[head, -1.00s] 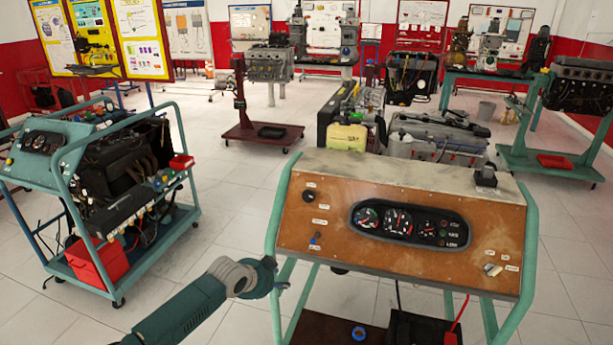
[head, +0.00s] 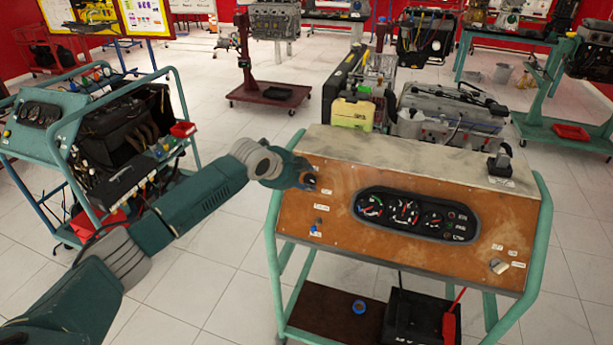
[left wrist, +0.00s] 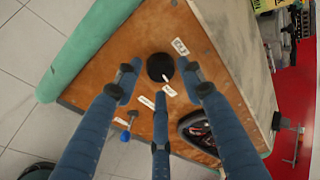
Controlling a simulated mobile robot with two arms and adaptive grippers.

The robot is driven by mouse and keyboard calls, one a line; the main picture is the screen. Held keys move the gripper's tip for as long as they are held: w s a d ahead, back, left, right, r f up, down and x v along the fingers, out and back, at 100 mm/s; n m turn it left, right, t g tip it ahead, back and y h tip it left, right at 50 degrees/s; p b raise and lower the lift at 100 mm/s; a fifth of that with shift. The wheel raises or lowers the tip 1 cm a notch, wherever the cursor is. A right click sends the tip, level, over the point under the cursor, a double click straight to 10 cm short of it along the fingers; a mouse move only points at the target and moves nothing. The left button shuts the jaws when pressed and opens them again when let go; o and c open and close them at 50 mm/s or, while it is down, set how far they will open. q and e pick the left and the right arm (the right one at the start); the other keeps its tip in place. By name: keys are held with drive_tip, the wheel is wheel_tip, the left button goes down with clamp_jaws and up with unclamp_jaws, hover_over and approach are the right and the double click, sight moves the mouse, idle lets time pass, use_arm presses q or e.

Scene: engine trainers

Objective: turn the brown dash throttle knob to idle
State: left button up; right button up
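The dark, round throttle knob (left wrist: 160,67) sits on the brown dash panel (head: 340,220), at its upper left. In the left wrist view it has a pale pointer mark aimed down and slightly right. White labels sit around it; one (left wrist: 180,47) is above right of it and others (left wrist: 169,90) are below. My left gripper (left wrist: 160,92) is open, its blue fingers spread with the knob just beyond and between their tips. Contact cannot be told. In the head view, my left gripper (head: 304,182) is at the panel's upper left and partly hides the knob. My right gripper is not in view.
A gauge cluster (head: 415,213) is set in the panel's middle. A blue-tipped lever (head: 314,229) is below the knob. A black switch block (head: 498,165) stands on the top right. A teal engine trainer (head: 110,140) stands at left, with clear floor between.

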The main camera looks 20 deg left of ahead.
use_arm(q)
drive_tip(key=shift+x, duration=0.95)
drive_tip(key=shift+w, duration=0.1)
drive_tip(key=c, duration=0.8)
drive_tip(key=shift+c, duration=0.2)
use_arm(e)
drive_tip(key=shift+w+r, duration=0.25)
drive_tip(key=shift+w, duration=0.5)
